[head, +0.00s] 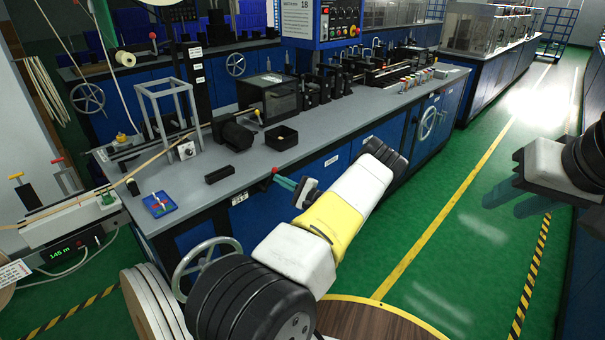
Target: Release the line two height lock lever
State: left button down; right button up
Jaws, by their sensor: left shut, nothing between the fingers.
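A small lever with a red ball knob (275,171) stands at the front edge of the near grey bench. My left gripper (283,182) is shut and empty, its teal fingertips right by this knob. Whether they touch it I cannot tell. Another red-knobbed lever (152,36) shows on the equipment further back at the upper left. No readable label shows which lever belongs to line two. My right gripper (502,205) is at the right over the green floor, far from both levers. Its two teal fingers look apart, with nothing between them.
The bench top (312,148) carries a black open box (281,138) and a motor-like block (234,135). White reels (150,300) stand at the lower left. The green aisle (460,240) is clear.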

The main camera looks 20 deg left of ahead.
pick_arm(q)
jog(key=n, duration=0.1)
jog(key=s+r+n, duration=0.1)
jog(key=n, duration=0.1)
jog(key=s+a+r+n+g, duration=0.1)
jog(key=n, duration=0.1)
jog(key=shift+s+h, duration=0.15)
jog(key=shift+h, duration=0.25)
jog(key=shift+s+a+r, duration=0.1)
jog(key=shift+s, duration=0.05)
dwell(0.4)
jog(key=d+f, duration=0.1)
jog(key=d, duration=1.2)
jog(key=shift+w+f, duration=0.15)
jog(key=shift+w, duration=0.3)
jog(key=shift+d, duration=0.1)
